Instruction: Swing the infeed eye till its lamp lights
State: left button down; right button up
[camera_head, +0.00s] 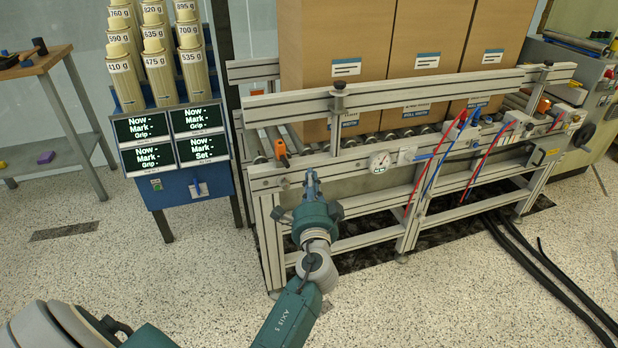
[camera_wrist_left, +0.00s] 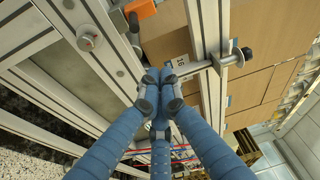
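A small orange sensor (camera_head: 281,150), which looks like the infeed eye, is mounted on the left end of the conveyor's front rail. An orange part at the top of the left wrist view (camera_wrist_left: 142,8) seems to be the same sensor. No lit lamp can be made out on it. My left gripper (camera_head: 312,180) is in front of the rail, below and right of the sensor and apart from it. Its blue fingers (camera_wrist_left: 160,88) come together at the tips with nothing visible between them. My right gripper is out of view.
Large cardboard boxes (camera_head: 345,40) stand on the roller conveyor. A post with a black knob (camera_head: 338,88) rises close to my left gripper. A gauge (camera_head: 380,162) and red and blue hoses are to the right. A display stand (camera_head: 172,140) is to the left.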

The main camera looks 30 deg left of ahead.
aim_at(283, 155)
pick_arm(q)
jog(key=shift+w+a+f+p, duration=0.1)
jog(key=shift+w+a, duration=0.45)
jog(key=shift+a, duration=0.6)
jog(key=shift+w+a+f+p, duration=0.15)
jog(key=shift+w+a, duration=0.45)
jog(key=shift+a, duration=0.5)
jog(key=shift+w+a+r+p, duration=0.1)
jog(key=shift+w+a, duration=0.45)
jog(key=shift+a, duration=0.6)
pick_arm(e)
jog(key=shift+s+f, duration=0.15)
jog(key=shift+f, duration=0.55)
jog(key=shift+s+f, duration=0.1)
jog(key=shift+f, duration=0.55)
pick_arm(q)
jog(key=shift+s+a+f+m+t+h, duration=0.1)
jog(key=shift+s+a+m+t+h, duration=0.25)
jog(key=shift+s+h, duration=0.2)
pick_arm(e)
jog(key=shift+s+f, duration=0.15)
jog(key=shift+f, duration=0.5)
pick_arm(q)
jog(key=shift+w, duration=0.1)
